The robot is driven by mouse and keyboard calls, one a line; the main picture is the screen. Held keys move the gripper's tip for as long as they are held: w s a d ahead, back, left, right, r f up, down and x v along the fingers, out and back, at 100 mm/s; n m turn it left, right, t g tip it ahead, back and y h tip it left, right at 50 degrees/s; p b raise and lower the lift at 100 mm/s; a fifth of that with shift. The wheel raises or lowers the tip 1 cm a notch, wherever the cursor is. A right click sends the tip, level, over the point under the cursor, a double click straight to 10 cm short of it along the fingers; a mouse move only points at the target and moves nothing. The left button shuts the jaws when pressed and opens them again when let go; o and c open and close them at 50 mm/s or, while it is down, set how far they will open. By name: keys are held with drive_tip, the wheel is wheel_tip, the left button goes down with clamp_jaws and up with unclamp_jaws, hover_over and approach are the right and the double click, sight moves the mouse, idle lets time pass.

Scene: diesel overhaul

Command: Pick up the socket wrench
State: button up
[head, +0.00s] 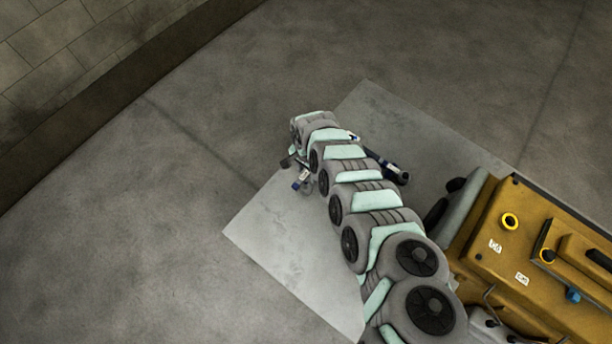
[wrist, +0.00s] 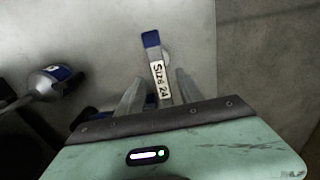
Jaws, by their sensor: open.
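In the wrist view, my gripper (wrist: 159,76) is open, its two grey fingers on either side of a tool with a white "Size 24" label (wrist: 160,80) and a blue end (wrist: 151,40). I cannot tell whether this tool lies between the fingers or just beneath them. A second tool (wrist: 45,84) with a rounded dark metal end and a blue band lies to the left. I cannot tell for sure which is the socket wrench.
The tools lie over a pale grey sheet (head: 275,240) on the concrete floor. A yellow engine block (head: 530,260) stands at the lower right, close to my arm. A wall (head: 70,50) runs along the upper left. The floor to the left is clear.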

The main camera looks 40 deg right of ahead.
drive_tip(key=b, duration=0.3)
hover_over(306, 188)
drive_tip(key=f, duration=0.4)
drive_tip(key=shift+w+d+f, duration=0.1)
drive_tip(key=shift+w+d, duration=0.05)
drive_tip(key=shift+w, duration=0.1)
drive_tip(key=shift+s+d+f, duration=0.1)
drive_tip(key=shift+f, duration=0.3)
drive_tip(key=shift+r, duration=0.1)
clamp_jaws()
idle(0.3)
